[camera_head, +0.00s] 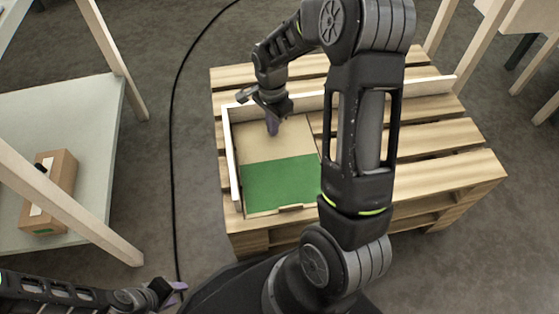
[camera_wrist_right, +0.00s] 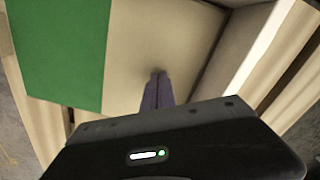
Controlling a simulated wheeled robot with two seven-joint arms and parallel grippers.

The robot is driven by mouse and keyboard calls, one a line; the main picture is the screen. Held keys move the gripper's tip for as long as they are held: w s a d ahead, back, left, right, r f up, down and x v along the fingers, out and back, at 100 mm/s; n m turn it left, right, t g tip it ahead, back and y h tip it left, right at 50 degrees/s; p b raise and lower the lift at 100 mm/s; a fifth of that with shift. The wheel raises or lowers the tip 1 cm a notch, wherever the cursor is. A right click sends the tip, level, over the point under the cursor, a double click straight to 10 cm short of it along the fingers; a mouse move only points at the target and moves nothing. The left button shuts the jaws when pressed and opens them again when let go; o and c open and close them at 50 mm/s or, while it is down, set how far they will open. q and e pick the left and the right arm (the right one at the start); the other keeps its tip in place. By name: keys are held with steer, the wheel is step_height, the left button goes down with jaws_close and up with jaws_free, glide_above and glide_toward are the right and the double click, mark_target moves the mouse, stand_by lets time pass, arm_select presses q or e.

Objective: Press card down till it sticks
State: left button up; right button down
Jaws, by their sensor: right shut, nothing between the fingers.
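A flat card-like sheet, part green (camera_head: 282,184) and part bare tan (camera_head: 262,146), lies on the wooden pallet. The green part (camera_wrist_right: 62,45) and tan part (camera_wrist_right: 150,40) also show in the right wrist view. My right gripper (camera_head: 272,128) is shut and empty, its purple fingers pointing down at the tan part. In the right wrist view its fingertips (camera_wrist_right: 159,76) meet or nearly meet the tan surface; exact contact cannot be told. My left gripper (camera_head: 176,293) is low at the left, away from the pallet, its jaws unclear.
A pale raised fence (camera_head: 232,160) runs along the sheet's left and far sides on the pallet (camera_head: 450,172). A brown carton (camera_head: 58,188) stands on a grey-green table (camera_head: 95,130) at the left. A black cable (camera_head: 173,150) crosses the floor between them.

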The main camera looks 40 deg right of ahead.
steer(key=shift+f, duration=0.3)
stand_by(1.2)
steer(key=shift+r, duration=0.1)
step_height(320, 180, up, 7)
steer(key=p, duration=0.6)
stand_by(0.6)
